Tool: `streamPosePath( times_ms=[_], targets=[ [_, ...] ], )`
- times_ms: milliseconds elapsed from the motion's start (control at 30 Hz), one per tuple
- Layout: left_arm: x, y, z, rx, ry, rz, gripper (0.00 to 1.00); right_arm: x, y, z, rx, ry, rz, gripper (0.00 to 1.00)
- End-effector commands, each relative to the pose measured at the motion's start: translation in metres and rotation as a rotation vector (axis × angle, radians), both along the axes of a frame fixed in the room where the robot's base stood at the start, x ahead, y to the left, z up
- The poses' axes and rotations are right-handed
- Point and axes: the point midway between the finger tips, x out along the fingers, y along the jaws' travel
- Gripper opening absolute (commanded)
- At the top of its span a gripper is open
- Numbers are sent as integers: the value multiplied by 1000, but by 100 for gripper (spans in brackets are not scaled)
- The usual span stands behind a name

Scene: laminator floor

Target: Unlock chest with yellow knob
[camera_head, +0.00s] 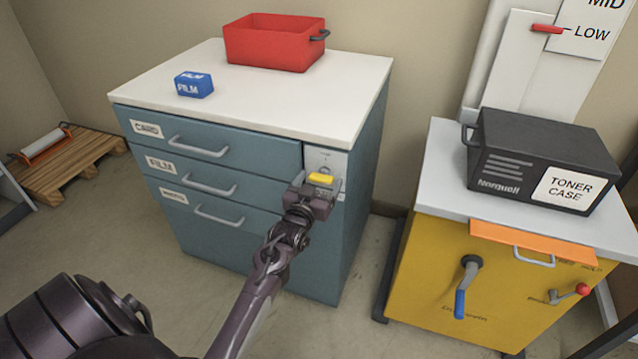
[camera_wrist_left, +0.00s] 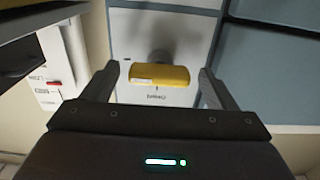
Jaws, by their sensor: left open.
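The blue-grey chest (camera_head: 240,255) has a white top and drawers labelled CARD, FILM and a third word too small to read. A yellow knob (camera_head: 321,179) is on the pale lock plate (camera_head: 325,158) at the chest's front right. My left gripper (camera_head: 316,186) is at the knob. In the left wrist view the yellow knob (camera_wrist_left: 160,75) lies crosswise between the two open fingers of my left gripper (camera_wrist_left: 160,88), with gaps at both sides. The label under the knob is unreadable. My right gripper is not in view.
A red bin (camera_head: 270,45) and a blue FILM box (camera_head: 193,84) stand on the chest. To the right, a yellow cabinet (camera_head: 430,270) with levers carries a black TONER CASE (camera_head: 520,150). A wooden pallet (camera_head: 65,175) is at the far left. Floor shows between chest and cabinet.

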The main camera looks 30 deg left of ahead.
Motion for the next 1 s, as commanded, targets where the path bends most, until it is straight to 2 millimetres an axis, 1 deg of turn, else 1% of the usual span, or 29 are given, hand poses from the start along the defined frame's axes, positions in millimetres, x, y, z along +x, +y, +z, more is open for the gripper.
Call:
streamPosePath(
  times_ms=[133, 167, 400, 500, 767, 1000],
  targets=[
    [0, 0, 0, 0, 0, 0, 80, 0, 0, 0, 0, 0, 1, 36],
    [0, 0, 0, 0, 0, 0, 77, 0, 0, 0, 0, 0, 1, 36],
    [0, 0, 0, 0, 0, 0, 46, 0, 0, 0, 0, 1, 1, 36],
    [0, 0, 0, 0, 0, 0, 35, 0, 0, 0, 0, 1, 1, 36],
    [0, 0, 1, -30, -6, 0, 35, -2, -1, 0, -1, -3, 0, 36],
    [0, 0, 2, -151, -35, 1, 35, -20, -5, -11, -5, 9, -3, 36]
  ],
)
